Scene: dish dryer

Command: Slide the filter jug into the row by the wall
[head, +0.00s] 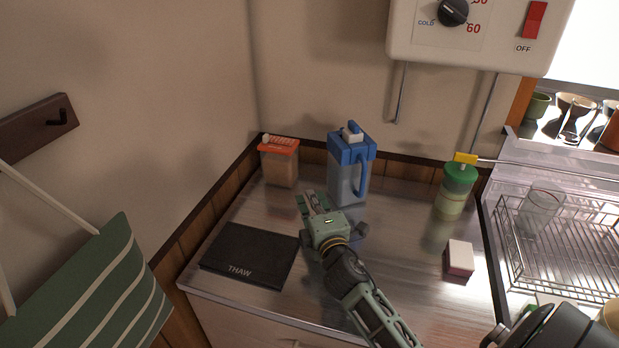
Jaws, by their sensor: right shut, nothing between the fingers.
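The filter jug (344,182), clear grey with a blue lid and blue handle, stands upright on the steel counter near the back wall. It is between an orange-lidded container (281,166) on its left and a green-capped bottle (453,195) with a yellow top on its right, with gaps on both sides. My right gripper (312,202) is shut and empty. It is in front of the jug and to its left in the picture, and appears apart from it. Part of the jug's base is close behind the gripper. My left gripper is not in view.
A dark THAW mat (250,256) lies at the left front. A small white-topped block (459,259) sits at the right. A wire dish rack (525,245) with a glass is beyond the counter's right edge. A wall heater (470,35) hangs above.

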